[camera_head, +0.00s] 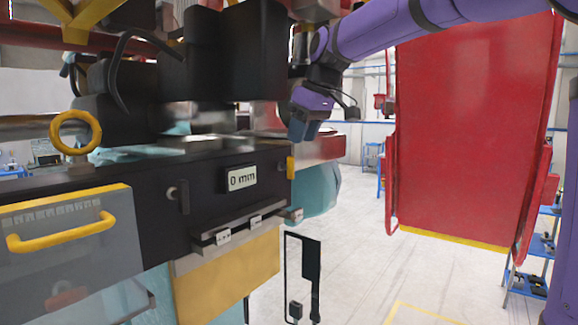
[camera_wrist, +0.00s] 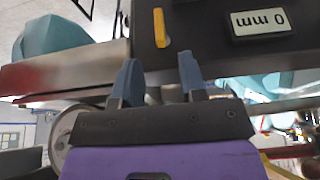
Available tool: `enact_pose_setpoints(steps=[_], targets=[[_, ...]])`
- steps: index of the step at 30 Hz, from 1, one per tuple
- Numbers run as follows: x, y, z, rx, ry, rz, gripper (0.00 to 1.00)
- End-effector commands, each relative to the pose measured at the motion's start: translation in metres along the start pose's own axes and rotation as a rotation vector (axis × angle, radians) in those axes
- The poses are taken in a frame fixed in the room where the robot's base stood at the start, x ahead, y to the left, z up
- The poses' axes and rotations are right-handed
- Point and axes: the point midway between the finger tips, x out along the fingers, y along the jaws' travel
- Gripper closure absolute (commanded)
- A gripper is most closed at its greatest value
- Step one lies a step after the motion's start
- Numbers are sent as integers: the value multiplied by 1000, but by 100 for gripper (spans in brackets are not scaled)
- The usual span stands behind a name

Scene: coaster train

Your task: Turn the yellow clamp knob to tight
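A small yellow bar-shaped piece, which looks like the clamp knob (camera_head: 290,167), sits at the right edge of the black machine body, right of the "0 mm" display (camera_head: 242,178). In the wrist view the yellow knob (camera_wrist: 160,28) lies beyond the fingertips, roughly in line with the gap between them, beside the upside-down display (camera_wrist: 258,20). My gripper (camera_head: 303,132) is just above the knob in the head view, apart from it. In the wrist view my gripper (camera_wrist: 160,70) has its two blue-grey fingers spread, with nothing between them.
A yellow ring (camera_head: 76,131) and a grey drawer with a yellow handle (camera_head: 62,233) are at the left. A black motor-like block (camera_head: 235,50) stands above the machine body. A large red panel (camera_head: 470,130) hangs at the right. The floor (camera_head: 365,240) between is mostly clear.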

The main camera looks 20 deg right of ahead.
Motion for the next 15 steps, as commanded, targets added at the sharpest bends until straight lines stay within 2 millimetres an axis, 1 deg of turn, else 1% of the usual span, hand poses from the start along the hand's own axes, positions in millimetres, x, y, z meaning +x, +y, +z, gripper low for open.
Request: enact_pose_setpoints(steps=[1, 3, 9, 15], targets=[[10, 0, 1, 0, -4, -3, 62], [23, 0, 1, 1, -4, -3, 62], [57, 0, 1, 2, -3, -2, 62], [78, 0, 1, 2, -2, -1, 62]])
